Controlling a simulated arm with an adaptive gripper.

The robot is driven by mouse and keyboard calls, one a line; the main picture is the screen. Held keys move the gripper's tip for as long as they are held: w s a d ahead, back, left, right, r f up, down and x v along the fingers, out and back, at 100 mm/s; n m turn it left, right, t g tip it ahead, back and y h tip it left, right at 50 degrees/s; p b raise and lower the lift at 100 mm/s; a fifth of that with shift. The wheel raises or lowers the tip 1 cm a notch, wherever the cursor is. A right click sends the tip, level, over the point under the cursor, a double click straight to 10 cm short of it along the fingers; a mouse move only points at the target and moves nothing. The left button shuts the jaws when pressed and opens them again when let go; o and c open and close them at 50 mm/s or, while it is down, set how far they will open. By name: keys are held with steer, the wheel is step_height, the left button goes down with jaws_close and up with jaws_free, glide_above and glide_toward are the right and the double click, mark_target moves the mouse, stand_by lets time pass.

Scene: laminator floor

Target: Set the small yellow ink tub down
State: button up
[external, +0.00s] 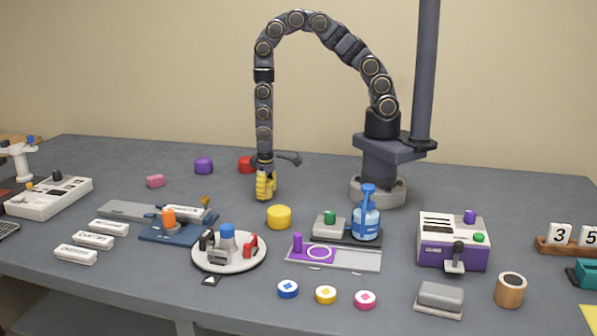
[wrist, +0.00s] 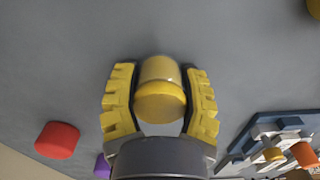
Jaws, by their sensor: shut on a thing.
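My gripper (external: 265,188), with yellow ribbed fingers, points straight down over the back middle of the table. In the wrist view its fingers (wrist: 160,100) are closed on both sides of the small yellow ink tub (wrist: 160,103). The tub is hard to tell from the yellow fingers in the external view. I cannot tell whether its underside touches the table. Another yellow tub (external: 279,217) stands on the table in front and to the right of the gripper.
Red (external: 246,164) and purple (external: 203,166) pieces lie behind and left. A blue tool base (external: 180,227) and a white round tray (external: 229,253) stand in front. A blue bottle (external: 366,218) stands to the right. Bare table surrounds the gripper.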

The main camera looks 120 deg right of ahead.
steer(key=shift+f, duration=0.15)
steer(key=o, duration=1.1)
steer(key=shift+c, duration=0.2)
